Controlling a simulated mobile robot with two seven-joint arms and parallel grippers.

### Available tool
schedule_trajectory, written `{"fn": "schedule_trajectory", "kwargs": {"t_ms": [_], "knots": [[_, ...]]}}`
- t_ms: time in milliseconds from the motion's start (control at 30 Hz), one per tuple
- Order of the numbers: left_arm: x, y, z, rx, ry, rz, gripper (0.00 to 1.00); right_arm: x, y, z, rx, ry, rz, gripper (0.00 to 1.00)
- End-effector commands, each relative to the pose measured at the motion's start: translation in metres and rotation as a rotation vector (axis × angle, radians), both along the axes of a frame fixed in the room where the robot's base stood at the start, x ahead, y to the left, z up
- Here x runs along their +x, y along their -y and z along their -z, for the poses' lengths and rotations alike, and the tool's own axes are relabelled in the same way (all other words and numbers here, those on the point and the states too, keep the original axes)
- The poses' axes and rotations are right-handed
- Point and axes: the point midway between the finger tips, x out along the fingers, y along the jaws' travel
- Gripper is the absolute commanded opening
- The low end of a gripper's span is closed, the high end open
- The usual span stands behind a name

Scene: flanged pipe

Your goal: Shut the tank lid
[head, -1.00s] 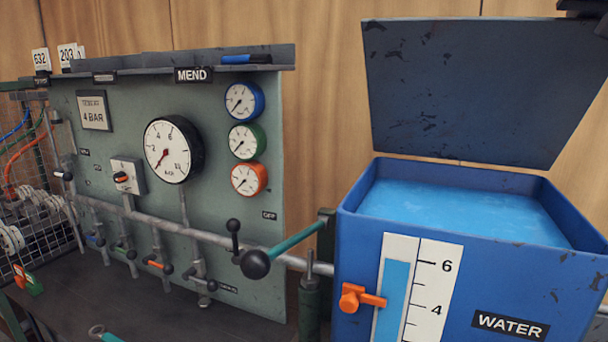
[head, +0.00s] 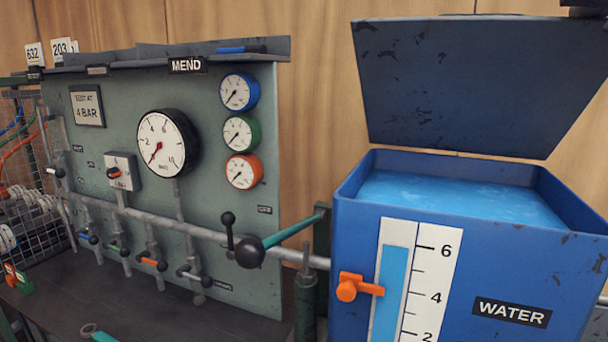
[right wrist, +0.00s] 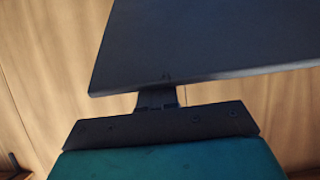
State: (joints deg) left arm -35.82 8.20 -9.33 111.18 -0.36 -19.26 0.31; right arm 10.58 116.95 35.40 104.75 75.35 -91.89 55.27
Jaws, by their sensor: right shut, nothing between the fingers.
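The blue water tank (head: 460,245) stands at the right in the head view, its top open and blue water (head: 455,197) inside. Its dark lid (head: 460,90) stands raised at the tank's back edge. My right gripper (right wrist: 157,98) shows in the right wrist view, shut and empty. A dark panel, apparently the lid (right wrist: 215,40), fills the top of that view and hides the fingertips. I cannot tell whether they touch it. A dark piece at the head view's top right corner, by the lid's upper edge, may be part of my right arm. My left gripper is not in view.
An orange valve handle (head: 358,287) sticks out on the tank's front beside the level scale (head: 415,280). Left of the tank stands a green gauge panel (head: 110,140) with pipes and a black-knobbed lever (head: 250,252). A wooden wall (head: 315,60) is behind.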

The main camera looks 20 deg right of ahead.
Motion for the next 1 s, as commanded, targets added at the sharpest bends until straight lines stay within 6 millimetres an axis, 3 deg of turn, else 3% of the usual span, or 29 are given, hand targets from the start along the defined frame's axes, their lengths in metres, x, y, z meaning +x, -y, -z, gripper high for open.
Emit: {"fn": "schedule_trajectory", "kwargs": {"t_ms": [467, 1000], "knots": [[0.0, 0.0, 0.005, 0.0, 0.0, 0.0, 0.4, -0.004, -0.003, 0.005, -0.001, 0.001, 0.0, 0.0], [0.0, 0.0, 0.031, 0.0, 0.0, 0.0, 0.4, -0.024, -0.021, 0.031, 0.0, 0.001, -0.001, 0.0]]}}
